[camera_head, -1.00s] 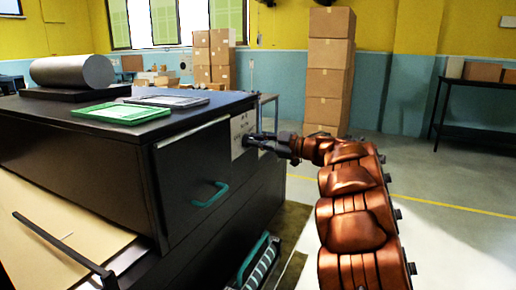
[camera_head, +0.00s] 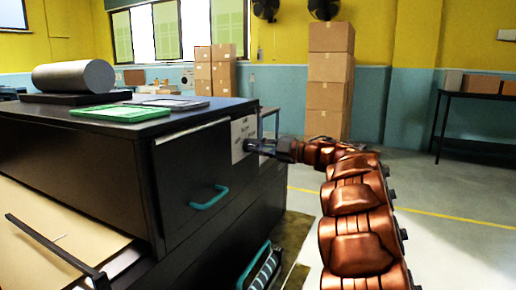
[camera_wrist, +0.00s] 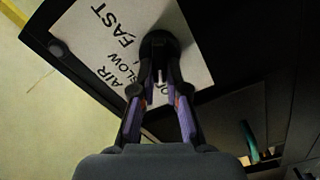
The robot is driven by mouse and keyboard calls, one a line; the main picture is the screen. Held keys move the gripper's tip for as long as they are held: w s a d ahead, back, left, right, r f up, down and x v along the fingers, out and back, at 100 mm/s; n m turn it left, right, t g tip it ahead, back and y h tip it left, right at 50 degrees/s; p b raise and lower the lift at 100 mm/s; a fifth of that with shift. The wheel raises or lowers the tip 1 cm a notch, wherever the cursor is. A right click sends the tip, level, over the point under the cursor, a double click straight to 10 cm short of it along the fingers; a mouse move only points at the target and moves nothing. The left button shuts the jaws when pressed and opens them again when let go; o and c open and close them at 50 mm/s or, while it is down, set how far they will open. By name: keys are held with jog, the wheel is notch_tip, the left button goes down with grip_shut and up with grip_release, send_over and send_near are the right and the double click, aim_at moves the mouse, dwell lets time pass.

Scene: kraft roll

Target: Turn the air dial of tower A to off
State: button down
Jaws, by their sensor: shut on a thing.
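The air dial (camera_wrist: 158,46) is a dark round knob on a white label plate (camera_wrist: 102,48) in the wrist view. The plate reads AIR, SLOW and FAST, and another word is partly hidden beside my finger. My gripper (camera_wrist: 159,78) is shut on the dial, its two fingers on either side of the knob's grip. The dial's pointer is hard to make out. In the head view my gripper (camera_head: 250,146) meets the white label plate (camera_head: 238,129) on the end of the dark cabinet (camera_head: 85,165). The dial itself is hidden there.
A teal drawer handle (camera_head: 210,197) sticks out left of my gripper. A metal roll (camera_head: 74,76) and a green tray (camera_head: 115,113) lie on the cabinet top. Stacked cartons (camera_head: 329,85) stand behind. The floor (camera_head: 450,215) right of my arm is clear.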

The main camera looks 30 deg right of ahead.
jog(key=shift+r, duration=0.1)
jog(key=c, duration=1.2)
grip_release()
jog(key=shift+s+d, duration=0.1)
jog(key=v, duration=1.1)
jog(key=shift+s+d, duration=0.2)
jog(key=shift+s, duration=0.2)
